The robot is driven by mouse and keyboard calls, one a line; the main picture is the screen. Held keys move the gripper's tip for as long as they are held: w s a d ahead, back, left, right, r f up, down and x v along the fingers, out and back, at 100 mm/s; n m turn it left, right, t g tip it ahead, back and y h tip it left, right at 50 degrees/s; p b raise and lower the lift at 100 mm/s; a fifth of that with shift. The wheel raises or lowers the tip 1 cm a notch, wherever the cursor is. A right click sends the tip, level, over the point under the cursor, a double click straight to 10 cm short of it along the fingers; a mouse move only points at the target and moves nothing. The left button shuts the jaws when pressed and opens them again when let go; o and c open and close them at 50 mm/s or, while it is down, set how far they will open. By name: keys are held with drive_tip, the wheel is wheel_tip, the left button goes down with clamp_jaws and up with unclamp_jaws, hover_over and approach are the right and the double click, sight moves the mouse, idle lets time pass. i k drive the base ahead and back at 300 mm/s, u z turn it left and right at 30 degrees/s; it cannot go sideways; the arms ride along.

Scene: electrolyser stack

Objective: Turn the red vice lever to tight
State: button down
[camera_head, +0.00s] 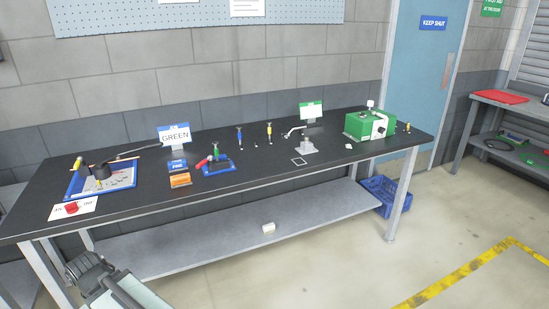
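A small blue vice (219,169) stands on the black bench top, left of the middle. Its red lever (203,162) sticks out at its left side, pointing down to the left. A green piece (216,150) stands upright at the vice. The jaws and any tight mark are too small to make out. A dark grey part of my arm shows at the bottom left, in front of the bench and well apart from the vice. I cannot make out gripper fingers on it, nor whether they are open or shut.
A green box (370,126) stands at the right end. The floor before the bench is clear; a blue crate (384,193) lies under it.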

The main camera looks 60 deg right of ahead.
sight(210, 157)
drive_tip(key=z, duration=0.2)
drive_tip(key=i, duration=1.05)
drive_tip(key=u, duration=0.15)
drive_tip(key=k, duration=0.6)
drive_tip(key=u, duration=0.25)
drive_tip(key=i, duration=0.6)
drive_tip(key=z, duration=0.15)
